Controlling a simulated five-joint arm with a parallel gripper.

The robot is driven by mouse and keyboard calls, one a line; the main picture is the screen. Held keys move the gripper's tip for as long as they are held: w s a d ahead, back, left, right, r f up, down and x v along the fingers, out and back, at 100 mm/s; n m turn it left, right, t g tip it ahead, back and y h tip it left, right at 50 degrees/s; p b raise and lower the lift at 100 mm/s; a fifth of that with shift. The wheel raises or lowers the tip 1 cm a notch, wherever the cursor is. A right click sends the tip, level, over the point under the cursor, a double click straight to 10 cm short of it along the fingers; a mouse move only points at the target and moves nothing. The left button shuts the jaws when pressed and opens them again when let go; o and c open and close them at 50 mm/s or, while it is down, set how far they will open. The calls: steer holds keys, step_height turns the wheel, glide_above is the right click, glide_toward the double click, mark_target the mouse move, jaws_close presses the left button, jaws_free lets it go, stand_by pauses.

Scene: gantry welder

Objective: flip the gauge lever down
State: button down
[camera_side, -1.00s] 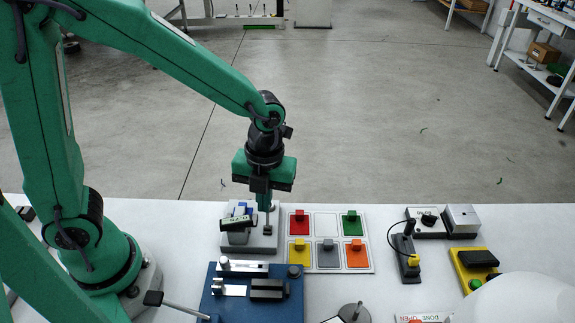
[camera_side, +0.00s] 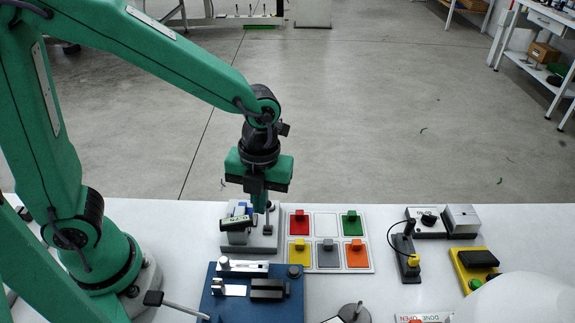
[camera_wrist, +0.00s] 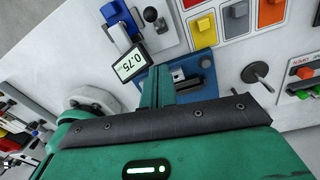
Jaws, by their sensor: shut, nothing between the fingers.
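The gauge (camera_side: 237,224), with a small tilted display, stands on a light grey base plate at the back left of the table. A thin upright lever (camera_side: 268,219) with a dark lower end stands on the right part of the same plate. In the wrist view a dark round-ended part (camera_wrist: 151,15), seemingly the lever, shows beside the gauge. My gripper (camera_side: 260,208) is shut and empty, pointing down just left of the lever's top. I cannot tell whether it touches the lever.
Right of the gauge is a panel (camera_side: 327,213) with coloured square blocks. In front lies a blue fixture (camera_side: 215,310) with metal blocks. A black-handled lever (camera_side: 408,243) with a cable and a yellow box (camera_side: 462,272) stand further right.

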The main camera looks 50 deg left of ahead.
steer(key=w+a+r, duration=0.5)
steer(key=w, duration=0.1)
steer(key=shift+a+r, duration=0.2)
steer(key=shift+r, duration=0.1)
stand_by(0.6)
steer(key=s+a+r+n+t, duration=0.3)
steer(key=s+n, duration=0.3)
steer(key=n, duration=0.8)
steer(key=s+a+r+n+t, duration=0.3)
steer(key=s+a+n, duration=0.1)
steer(key=n, duration=1.1)
steer(key=shift+s+r, duration=0.4)
steer(key=shift+s, duration=0.5)
steer(key=shift+a, duration=0.1)
